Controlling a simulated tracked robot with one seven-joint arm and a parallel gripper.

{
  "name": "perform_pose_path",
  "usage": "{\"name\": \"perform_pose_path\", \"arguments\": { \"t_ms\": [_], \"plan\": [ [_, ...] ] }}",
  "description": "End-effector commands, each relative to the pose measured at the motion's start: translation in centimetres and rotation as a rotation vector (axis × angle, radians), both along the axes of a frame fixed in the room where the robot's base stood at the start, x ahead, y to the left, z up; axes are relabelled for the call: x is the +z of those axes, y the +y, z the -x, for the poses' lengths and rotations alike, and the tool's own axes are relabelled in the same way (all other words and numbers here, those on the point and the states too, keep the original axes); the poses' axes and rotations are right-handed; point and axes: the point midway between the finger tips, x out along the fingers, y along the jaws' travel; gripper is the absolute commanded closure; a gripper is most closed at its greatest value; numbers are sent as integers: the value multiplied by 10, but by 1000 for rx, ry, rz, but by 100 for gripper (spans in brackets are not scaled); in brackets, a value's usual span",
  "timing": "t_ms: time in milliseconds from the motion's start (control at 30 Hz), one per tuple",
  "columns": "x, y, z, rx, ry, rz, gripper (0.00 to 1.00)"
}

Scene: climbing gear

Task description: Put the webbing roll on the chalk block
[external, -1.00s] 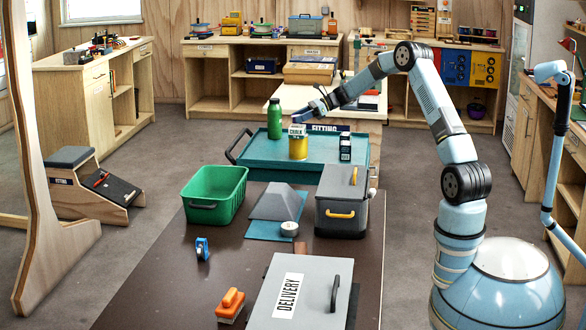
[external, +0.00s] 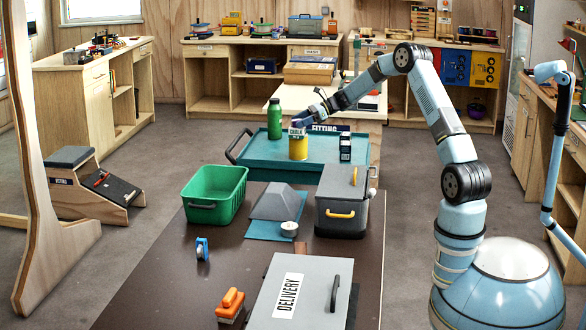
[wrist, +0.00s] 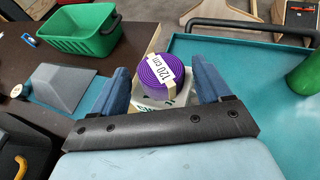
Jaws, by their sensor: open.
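The purple webbing roll (wrist: 160,70), with a "120 cm" label, sits between my fingers in the wrist view. It appears to lie on the white chalk block (wrist: 148,104), whose lettering is partly hidden by my gripper. In the external view the chalk block (external: 297,131) is at the top of a yellow cylinder (external: 298,149) on the teal tray (external: 262,157). My gripper (wrist: 161,72) is open, with a finger on each side of the roll and narrow gaps. In the external view my gripper (external: 298,122) is right at the block's top.
A green bin (external: 214,196), grey wedge (external: 278,201) and grey lidded box (external: 342,203) are nearer on the brown table. Bare tray lies around the cylinder.

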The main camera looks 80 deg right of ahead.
Motion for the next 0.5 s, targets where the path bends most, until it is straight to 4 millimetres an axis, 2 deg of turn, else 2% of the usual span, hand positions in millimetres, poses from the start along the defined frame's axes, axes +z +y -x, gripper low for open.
{"name": "perform_pose_path", "arguments": {
  "t_ms": [167, 500],
  "plan": [
    [6, -5, 10, -2, -1, 2, 23],
    [30, -27, 65, -2, 0, 2, 23]
  ]
}}
